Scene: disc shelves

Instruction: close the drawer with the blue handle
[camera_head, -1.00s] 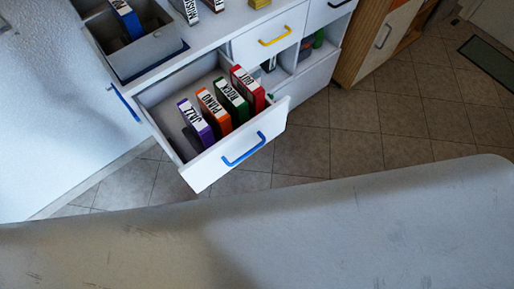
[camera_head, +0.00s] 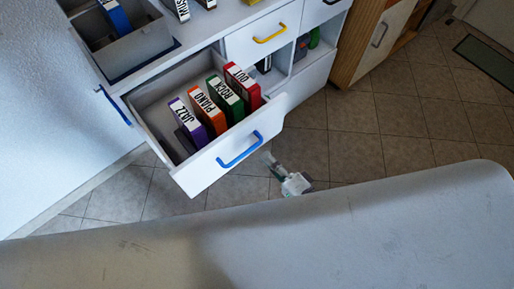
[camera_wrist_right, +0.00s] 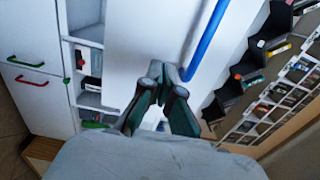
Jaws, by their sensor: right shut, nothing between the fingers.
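The drawer (camera_head: 190,180) with the blue handle (camera_head: 240,150) stands open, pulled out from the white cabinet. It holds upright cases in purple, orange, green and red. My right gripper (camera_head: 271,161) is just beside the drawer front, to the right of and slightly below the blue handle. In the right wrist view its fingers (camera_wrist_right: 163,75) are shut and empty, in front of the white drawer front (camera_wrist_right: 150,40). The blue handle (camera_wrist_right: 206,42) runs to their right there. I cannot tell whether the fingertips touch the front. My left gripper is not in view.
A closed drawer with a yellow handle (camera_head: 270,33) is above and right. A grey box (camera_head: 130,52) sits on the cabinet top. Tiled floor (camera_head: 400,120) is free to the right. A black stepped rack of discs (camera_wrist_right: 250,75) shows in the wrist view.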

